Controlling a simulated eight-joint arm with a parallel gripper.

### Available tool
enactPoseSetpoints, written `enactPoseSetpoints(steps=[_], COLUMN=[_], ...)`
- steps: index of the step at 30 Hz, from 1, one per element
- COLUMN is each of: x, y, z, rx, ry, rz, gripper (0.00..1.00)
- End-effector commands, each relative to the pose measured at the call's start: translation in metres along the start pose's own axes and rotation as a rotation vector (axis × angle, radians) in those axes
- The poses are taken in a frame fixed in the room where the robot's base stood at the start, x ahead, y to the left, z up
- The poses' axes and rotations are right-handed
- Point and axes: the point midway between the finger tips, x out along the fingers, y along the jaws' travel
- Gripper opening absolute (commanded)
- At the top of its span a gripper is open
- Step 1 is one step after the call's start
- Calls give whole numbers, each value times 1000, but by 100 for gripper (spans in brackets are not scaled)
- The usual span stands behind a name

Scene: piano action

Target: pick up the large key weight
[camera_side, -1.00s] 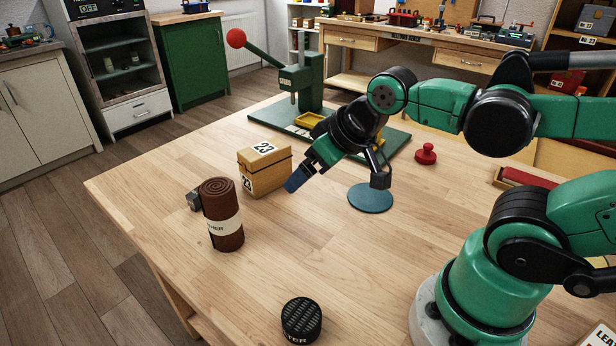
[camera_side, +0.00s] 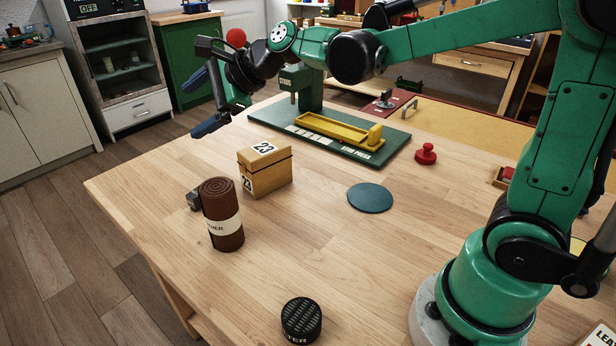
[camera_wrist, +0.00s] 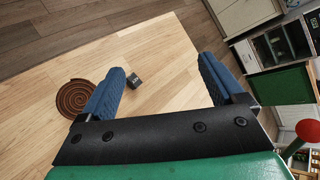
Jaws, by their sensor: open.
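A small grey metal block (camera_side: 193,199), which looks like the key weight, sits on the wooden table, partly hidden behind the brown leather roll (camera_side: 224,215). In the wrist view the block (camera_wrist: 134,80) shows dark grey, just right of the left finger's tip. No second weight shows for comparing size. My gripper (camera_side: 190,108) is raised near the table's far left edge, well above the surface. It is open and empty, with its two blue fingers apart.
The upright leather roll stands close to the block. A wooden box marked 23 (camera_side: 265,171) is to its right. A green stud press (camera_side: 370,150) with a yellow tray, a blue disc (camera_side: 370,198) and a black tin (camera_side: 301,320) stand farther off. The table front is mostly clear.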

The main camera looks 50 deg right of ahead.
Motion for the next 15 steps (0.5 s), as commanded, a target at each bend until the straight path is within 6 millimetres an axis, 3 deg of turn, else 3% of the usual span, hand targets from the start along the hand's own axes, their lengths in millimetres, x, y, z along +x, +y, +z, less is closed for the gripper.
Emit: enactPoseSetpoints(steps=[1,6,15], x=[16,61,110], y=[-9,-27,30], z=[-2,-11,-62], rx=[179,791,819], ry=[-38,-184,-189], rz=[-21,-50,-48], gripper=[89,89,89])
